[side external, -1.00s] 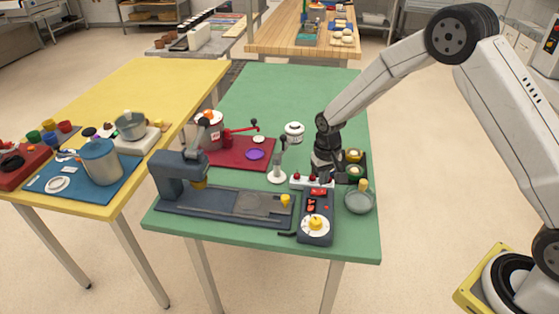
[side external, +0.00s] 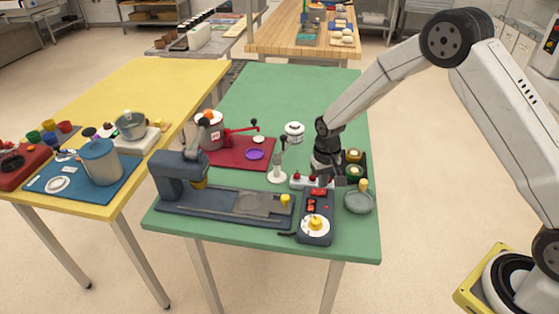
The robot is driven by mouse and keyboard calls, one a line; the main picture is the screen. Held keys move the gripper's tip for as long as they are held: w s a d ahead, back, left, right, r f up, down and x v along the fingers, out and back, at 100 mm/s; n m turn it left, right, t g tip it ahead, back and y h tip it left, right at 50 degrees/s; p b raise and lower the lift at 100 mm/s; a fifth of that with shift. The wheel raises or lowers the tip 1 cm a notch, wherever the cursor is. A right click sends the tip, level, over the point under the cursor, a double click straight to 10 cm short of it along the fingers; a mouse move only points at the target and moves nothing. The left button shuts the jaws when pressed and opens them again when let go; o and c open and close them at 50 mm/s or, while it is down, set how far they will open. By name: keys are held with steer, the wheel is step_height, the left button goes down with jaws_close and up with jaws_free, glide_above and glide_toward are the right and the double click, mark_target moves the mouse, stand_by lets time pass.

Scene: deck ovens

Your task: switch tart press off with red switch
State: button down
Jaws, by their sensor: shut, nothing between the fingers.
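The tart press (side external: 180,177) is a blue-grey machine with an arm over a long flat base, on the front left of the green table. The control box (side external: 315,228) sits at the right end of that base. It has red switches (side external: 318,192) on its upper face and a white and yellow dial (side external: 315,223) below them. My gripper (side external: 330,183) points down just behind the box's far end, close to the red switches. It is shut and empty. The picture is too small to tell whether it touches a switch or which way the switches are set.
A white strip with red knobs (side external: 298,179) lies left of my gripper. A white upright stand (side external: 277,176) is behind the press base. A grey-green bowl (side external: 359,202) and dark tray with small pots (side external: 355,172) sit at right.

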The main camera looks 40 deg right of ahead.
mark_target(325, 193)
steer(key=shift+f, duration=0.95)
stand_by(0.9)
steer(key=shift+r, duration=3.5)
steer(key=shift+s+r, duration=0.1)
steer(key=shift+r, duration=0.05)
steer(key=s+r+n+t, duration=0.1)
steer(key=s+r, duration=0.2)
steer(key=s, duration=0.6)
steer(key=s+r+n+t, duration=0.1)
steer(key=s+r, duration=0.3)
steer(key=s, duration=0.6)
steer(key=shift+s+n+t, duration=0.3)
steer(key=shift+n, duration=0.2)
steer(key=shift+a, duration=0.1)
